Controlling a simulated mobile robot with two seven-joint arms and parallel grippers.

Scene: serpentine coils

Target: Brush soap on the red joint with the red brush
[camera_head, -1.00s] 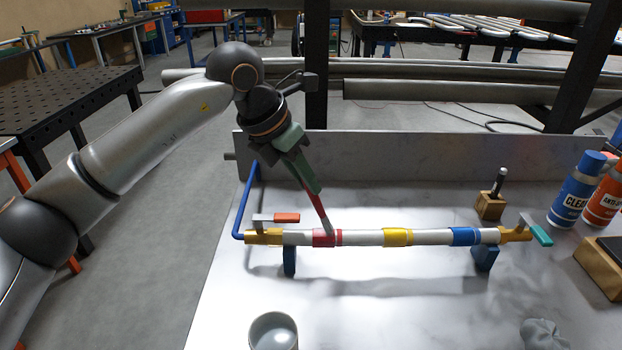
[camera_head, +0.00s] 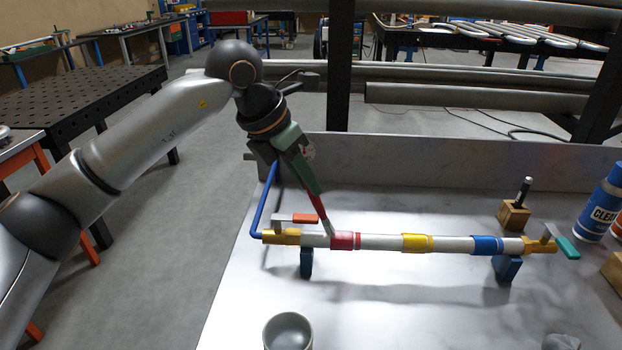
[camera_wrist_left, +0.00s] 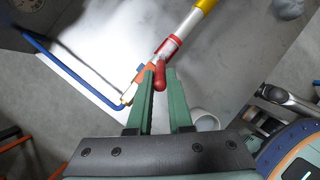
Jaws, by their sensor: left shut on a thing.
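The red joint (camera_head: 344,241) is a red band near the left end of a white pipe; it also shows in the wrist view (camera_wrist_left: 171,46). My left gripper (camera_head: 314,188) is shut on the red brush (camera_head: 318,206), which slants down to the right. Its pale tip is at the joint's left edge; I cannot tell whether it touches. In the wrist view the brush's red handle end (camera_wrist_left: 160,78) shows between the green fingers (camera_wrist_left: 163,85). A grey cup (camera_head: 288,331) stands at the front of the table; its contents are unclear. My right gripper is not seen.
The pipe also has a yellow band (camera_head: 417,242) and a blue band (camera_head: 487,245), and rests on blue supports. An orange-handled valve (camera_head: 304,218) and a blue tube (camera_head: 264,200) are at its left end. A wooden block (camera_head: 513,214) and spray can (camera_head: 600,208) stand right.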

